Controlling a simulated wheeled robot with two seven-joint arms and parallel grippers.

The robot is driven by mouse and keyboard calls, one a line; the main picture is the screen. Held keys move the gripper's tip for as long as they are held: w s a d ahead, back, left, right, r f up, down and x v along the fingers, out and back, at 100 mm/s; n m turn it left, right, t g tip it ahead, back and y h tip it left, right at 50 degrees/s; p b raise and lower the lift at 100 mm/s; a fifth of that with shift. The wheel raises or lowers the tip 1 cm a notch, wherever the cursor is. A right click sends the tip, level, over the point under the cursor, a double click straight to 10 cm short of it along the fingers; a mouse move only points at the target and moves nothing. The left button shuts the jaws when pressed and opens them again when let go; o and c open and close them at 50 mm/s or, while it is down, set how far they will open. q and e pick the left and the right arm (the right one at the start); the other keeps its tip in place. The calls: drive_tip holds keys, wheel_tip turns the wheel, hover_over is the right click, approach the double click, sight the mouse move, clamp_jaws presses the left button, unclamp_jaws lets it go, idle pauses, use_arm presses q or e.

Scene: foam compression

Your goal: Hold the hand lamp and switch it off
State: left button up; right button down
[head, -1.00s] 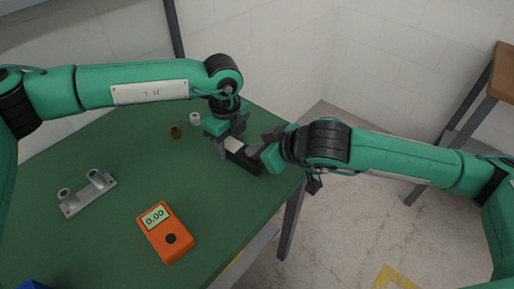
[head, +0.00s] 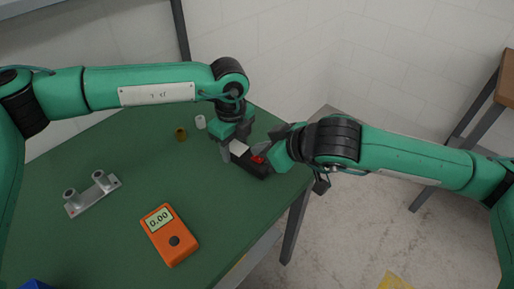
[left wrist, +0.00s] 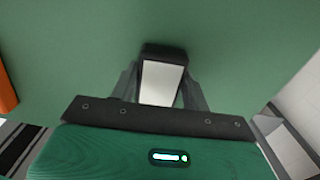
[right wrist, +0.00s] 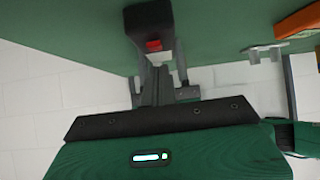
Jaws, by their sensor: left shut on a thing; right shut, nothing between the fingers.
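The hand lamp (head: 250,168) is a dark block with a white panel at one end and a red switch (head: 258,159) on its top. My right gripper (head: 272,150) is shut and empty beside the red switch. In the right wrist view, its closed fingertips (right wrist: 158,66) are close to the red switch (right wrist: 154,45); I cannot tell whether they touch it.
An orange meter (head: 169,236) with a display lies at the front of the green table (head: 115,225). A grey bracket with two posts (head: 92,194) is at the left. A white cylinder (head: 200,122) and a brass ring (head: 181,134) stand behind. The table's right edge is close to the lamp.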

drive_tip(key=v, duration=1)
use_arm(q)
drive_tip(key=o, duration=1.2)
